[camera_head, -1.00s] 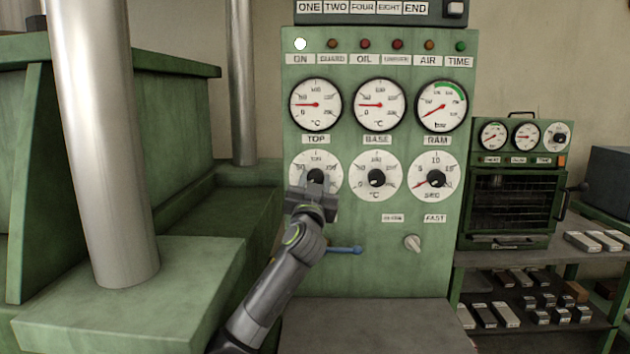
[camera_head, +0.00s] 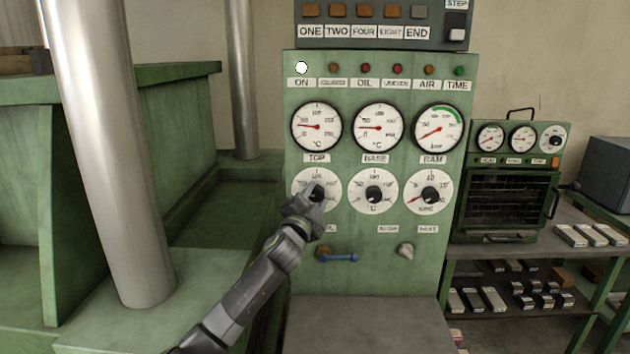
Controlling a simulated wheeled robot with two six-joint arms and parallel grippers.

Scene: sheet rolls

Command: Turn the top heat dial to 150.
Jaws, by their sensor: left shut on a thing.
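The top heat dial (camera_head: 330,186) is a white round scale with a black knob in its middle, below the TOP label (camera_head: 316,158) on the green control panel (camera_head: 400,270). My left gripper (camera_head: 315,196) comes from below left and is shut on the black knob. The gripper hides the lower left of the dial and part of the knob, so I cannot read its exact setting. The TOP gauge (camera_head: 317,127) above has its red needle pointing left. My right gripper does not show.
The BASE dial (camera_head: 373,192) and a timer dial (camera_head: 428,193) sit close to the right. A blue lever (camera_head: 338,257) and a pale knob (camera_head: 405,251) are below. A steel column (camera_head: 100,150) stands left, and a small oven (camera_head: 506,200) right.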

